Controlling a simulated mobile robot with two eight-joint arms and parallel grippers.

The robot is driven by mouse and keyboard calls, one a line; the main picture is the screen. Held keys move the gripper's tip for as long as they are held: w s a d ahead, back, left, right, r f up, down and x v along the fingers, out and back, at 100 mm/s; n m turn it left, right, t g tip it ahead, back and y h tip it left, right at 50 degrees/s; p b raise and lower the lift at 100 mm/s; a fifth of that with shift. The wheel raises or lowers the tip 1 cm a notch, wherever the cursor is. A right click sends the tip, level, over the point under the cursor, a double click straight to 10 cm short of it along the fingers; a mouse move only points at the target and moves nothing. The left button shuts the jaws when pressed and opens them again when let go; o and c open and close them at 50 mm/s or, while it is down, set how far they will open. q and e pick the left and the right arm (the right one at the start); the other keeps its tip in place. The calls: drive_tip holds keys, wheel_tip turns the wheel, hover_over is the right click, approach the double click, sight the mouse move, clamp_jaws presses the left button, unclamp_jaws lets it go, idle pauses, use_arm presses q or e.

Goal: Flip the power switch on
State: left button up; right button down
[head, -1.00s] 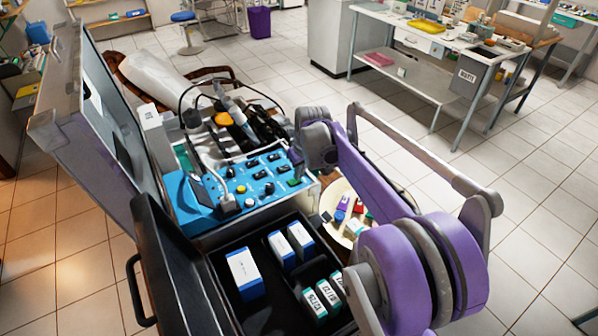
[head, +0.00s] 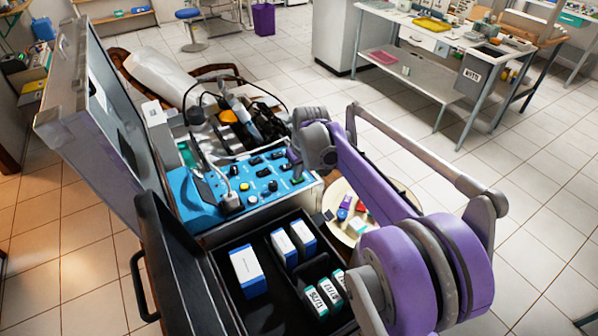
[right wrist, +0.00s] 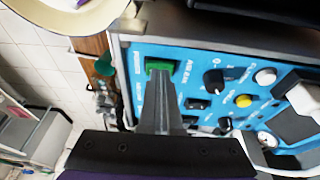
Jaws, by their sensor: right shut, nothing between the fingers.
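The blue control panel (head: 215,195) of the portable dental unit sits in the open case. A green rocker switch (right wrist: 160,65) is at the panel's corner in the right wrist view, and it also shows in the head view (head: 297,181). My right gripper (right wrist: 160,82) is shut and empty, with its fingertips right at the lower edge of the green switch. I cannot tell whether they touch it. The fingertips cover part of the switch, and its tilt is unclear. In the head view my right gripper (head: 293,162) is over the panel's right end. My left gripper is not in view.
Black knobs and white and yellow buttons lie beside the switch. A black drawer (head: 232,246) with several boxes is in front of the panel. A round tray (head: 341,228) with small items stands to the right. The case lid (head: 70,110) stands open at left.

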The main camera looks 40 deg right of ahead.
drive_tip(key=r+p, duration=0.2)
drive_tip(key=r, duration=0.1)
drive_tip(key=r+p, duration=0.1)
drive_tip(key=shift+w+a+r, duration=0.2)
drive_tip(key=shift+a+r, duration=0.05)
drive_tip(key=shift+r, duration=0.15)
drive_tip(key=v, duration=0.9)
drive_tip(key=shift+s, duration=0.25)
drive_tip(key=shift+r, duration=0.1)
drive_tip(key=p+x, duration=0.1)
drive_tip(key=x, duration=0.3)
drive_tip(key=d+p+x, duration=0.1)
drive_tip(key=x, duration=0.3)
drive_tip(key=s+p+x, duration=0.1)
drive_tip(key=x, duration=0.3)
drive_tip(key=shift+w+d+f, duration=0.1)
drive_tip(key=shift+d+f, duration=0.25)
drive_tip(key=shift+f, duration=0.65)
